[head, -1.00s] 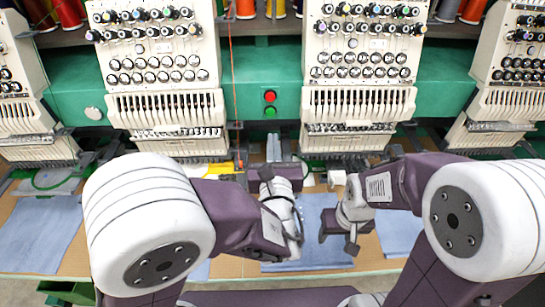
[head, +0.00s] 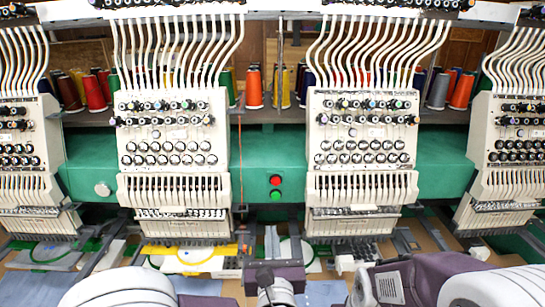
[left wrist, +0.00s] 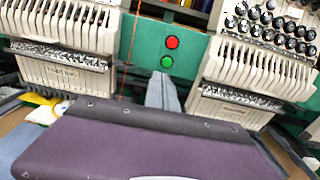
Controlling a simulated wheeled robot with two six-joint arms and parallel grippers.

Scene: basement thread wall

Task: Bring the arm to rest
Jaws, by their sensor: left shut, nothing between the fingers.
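My left gripper (head: 274,272) shows at the bottom centre of the head view, its dark purple body in front of the embroidery machine. It is shut and empty, and apart from the machine heads. My right arm (head: 425,280) shows at the bottom right of the head view. Its gripper is hidden below the frame.
Cream machine heads (head: 178,150) and (head: 362,150) stand along a green beam (head: 272,155) with red and green buttons. Thread cones (head: 254,88) line the shelf behind.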

